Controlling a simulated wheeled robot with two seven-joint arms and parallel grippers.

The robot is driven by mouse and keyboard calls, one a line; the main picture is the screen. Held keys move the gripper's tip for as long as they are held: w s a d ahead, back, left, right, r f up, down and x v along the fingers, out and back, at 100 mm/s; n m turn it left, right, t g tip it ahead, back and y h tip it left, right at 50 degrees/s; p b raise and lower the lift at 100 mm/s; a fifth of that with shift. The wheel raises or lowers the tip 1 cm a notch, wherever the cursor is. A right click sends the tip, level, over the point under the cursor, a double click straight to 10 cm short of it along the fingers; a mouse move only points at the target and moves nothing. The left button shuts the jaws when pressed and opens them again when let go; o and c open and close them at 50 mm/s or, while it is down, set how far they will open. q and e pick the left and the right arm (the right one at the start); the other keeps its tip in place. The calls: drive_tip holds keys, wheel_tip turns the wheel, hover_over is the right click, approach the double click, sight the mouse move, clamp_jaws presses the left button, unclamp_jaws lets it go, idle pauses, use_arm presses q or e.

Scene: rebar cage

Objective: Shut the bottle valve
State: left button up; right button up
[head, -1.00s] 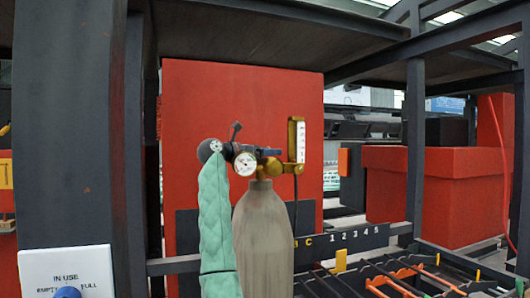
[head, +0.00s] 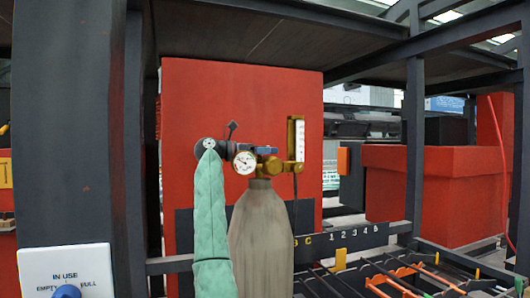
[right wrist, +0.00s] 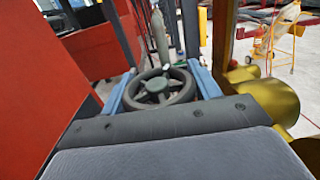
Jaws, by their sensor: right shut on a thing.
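The grey gas bottle (head: 262,235) stands upright, with a brass valve and regulator (head: 272,168) on top and a round white gauge (head: 245,162) at its left. In the right wrist view, a dark spoked handwheel (right wrist: 158,91) sits between the two blue fingers of my right gripper (right wrist: 160,88). They are shut on its rim from both sides. The handwheel is mostly hidden there. My left gripper is not in view.
A tall flow tube (head: 297,140) stands right of the valve. A red panel (head: 240,90) is close behind. A dark post (head: 68,130) and a sign with a blue knob (head: 66,270) are at left. A rack with bars (head: 400,275) lies lower right.

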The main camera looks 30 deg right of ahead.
drive_tip(key=m+g+y, duration=0.1)
drive_tip(key=m+g, duration=0.1)
drive_tip(key=g, duration=0.1)
drive_tip(key=shift+s+r, duration=0.1)
drive_tip(key=shift+r, duration=0.05)
drive_tip(key=shift+s+a+m+g+y+p, duration=0.1)
drive_tip(key=shift+m+g+y+p, duration=0.4)
drive_tip(key=shift+m+g+y, duration=0.5)
drive_tip(key=m+g+y, duration=0.1)
drive_tip(key=g, duration=0.1)
drive_tip(key=m+g+y+p, duration=0.1)
drive_tip(key=shift+s+a+m+g, duration=0.2)
drive_tip(key=shift+m+g, duration=0.1)
drive_tip(key=shift+g, duration=0.1)
drive_tip(key=shift+m+g+y+p, duration=0.4)
drive_tip(key=shift+m+g+y, duration=0.1)
drive_tip(key=shift+y, duration=0.3)
drive_tip(key=shift+s+a+m+g+y, duration=0.1)
drive_tip(key=shift+m+g+y, duration=0.2)
drive_tip(key=shift+m+y, duration=0.15)
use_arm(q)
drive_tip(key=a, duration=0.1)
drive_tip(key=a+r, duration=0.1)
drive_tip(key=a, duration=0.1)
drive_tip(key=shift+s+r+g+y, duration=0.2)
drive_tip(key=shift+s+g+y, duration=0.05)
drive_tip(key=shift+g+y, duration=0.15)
use_arm(e)
drive_tip(key=o, duration=1)
drive_tip(key=shift+c, duration=0.2)
